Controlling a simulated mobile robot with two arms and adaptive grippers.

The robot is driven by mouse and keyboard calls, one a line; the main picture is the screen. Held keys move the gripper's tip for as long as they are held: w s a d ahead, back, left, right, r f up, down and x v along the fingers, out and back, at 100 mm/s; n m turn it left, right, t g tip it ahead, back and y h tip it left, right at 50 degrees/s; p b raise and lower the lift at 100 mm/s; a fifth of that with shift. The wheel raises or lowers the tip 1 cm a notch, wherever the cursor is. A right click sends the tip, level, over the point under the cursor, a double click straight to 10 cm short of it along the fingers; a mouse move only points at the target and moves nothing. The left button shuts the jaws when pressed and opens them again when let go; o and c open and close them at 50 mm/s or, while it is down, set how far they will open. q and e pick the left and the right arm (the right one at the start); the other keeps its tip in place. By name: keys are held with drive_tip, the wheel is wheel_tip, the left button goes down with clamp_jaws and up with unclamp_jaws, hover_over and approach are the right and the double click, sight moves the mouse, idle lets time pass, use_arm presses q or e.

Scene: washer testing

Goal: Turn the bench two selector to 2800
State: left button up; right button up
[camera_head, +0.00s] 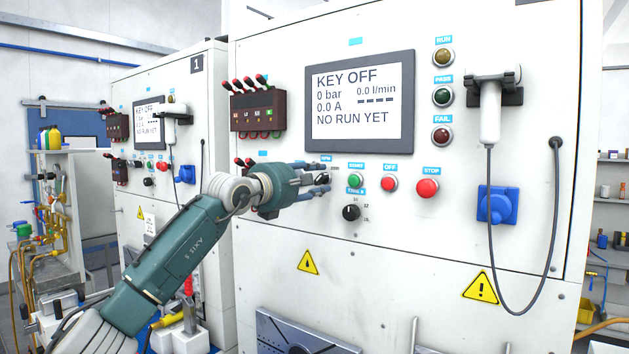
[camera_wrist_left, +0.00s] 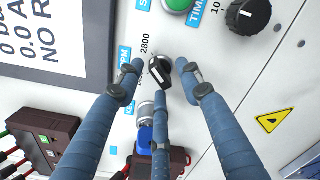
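The bench two selector is a small dark knob (camera_wrist_left: 162,82) on the white panel, seen in the wrist view beside an RPM label and the printed mark 2800 (camera_wrist_left: 146,44). A second mark beside it is partly covered by a finger. In the head view the knob is mostly hidden behind my fingers. My left gripper (camera_head: 322,179) is at the panel, left of the green START button (camera_head: 355,180). In the wrist view its three blue fingers (camera_wrist_left: 162,75) are spread around the knob with gaps visible. Which mark the knob points at cannot be told. My right gripper is out of view.
A display (camera_head: 359,101) reads KEY OFF and NO RUN YET. A timer knob (camera_head: 351,212), OFF button (camera_head: 389,183) and red STOP button (camera_head: 427,188) are close by. A silver and blue part (camera_wrist_left: 147,137) and a terminal block (camera_wrist_left: 43,137) show in the wrist view.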

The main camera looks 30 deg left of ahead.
use_arm(q)
drive_tip(key=shift+s, duration=0.15)
drive_tip(key=s+a, duration=0.1)
drive_tip(key=s, duration=1)
drive_tip(key=shift+s+a, duration=0.3)
drive_tip(key=shift+s, duration=0.05)
